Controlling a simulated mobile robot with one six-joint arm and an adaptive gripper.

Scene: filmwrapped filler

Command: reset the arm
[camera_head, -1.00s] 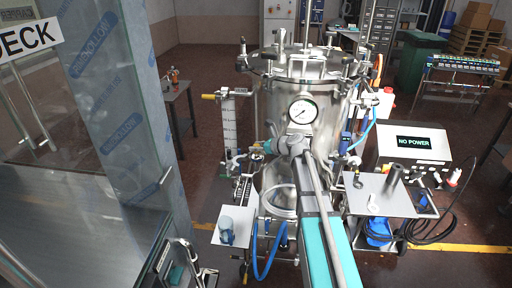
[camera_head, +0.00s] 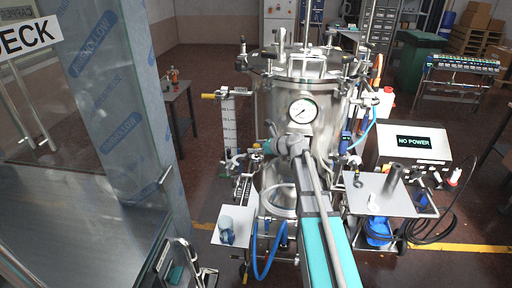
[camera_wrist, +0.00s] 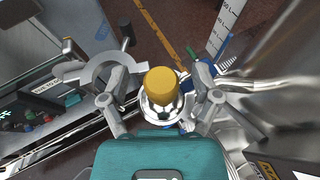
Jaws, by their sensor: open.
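My arm (camera_head: 322,235), with teal covers and grey joints, reaches from the bottom of the head view up to the front of the steel vessel (camera_head: 325,100). My gripper (camera_wrist: 160,82) is open in the wrist view, with one grey finger on each side. A yellow cylindrical knob (camera_wrist: 161,86) on a shiny metal fitting (camera_wrist: 160,108) shows between the spread fingers. Neither finger is seen closed on it, and I cannot tell how far below the fingertips it is. The fingers cannot be made out clearly in the head view.
The vessel carries a round gauge (camera_head: 303,111), pipes and valves. A scale column (camera_head: 230,125) stands left of it. A steel cart (camera_head: 385,195) and a "NO POWER" box (camera_head: 413,145) are at right. A film-wrapped pillar (camera_head: 115,110) and glass cabinet stand at left.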

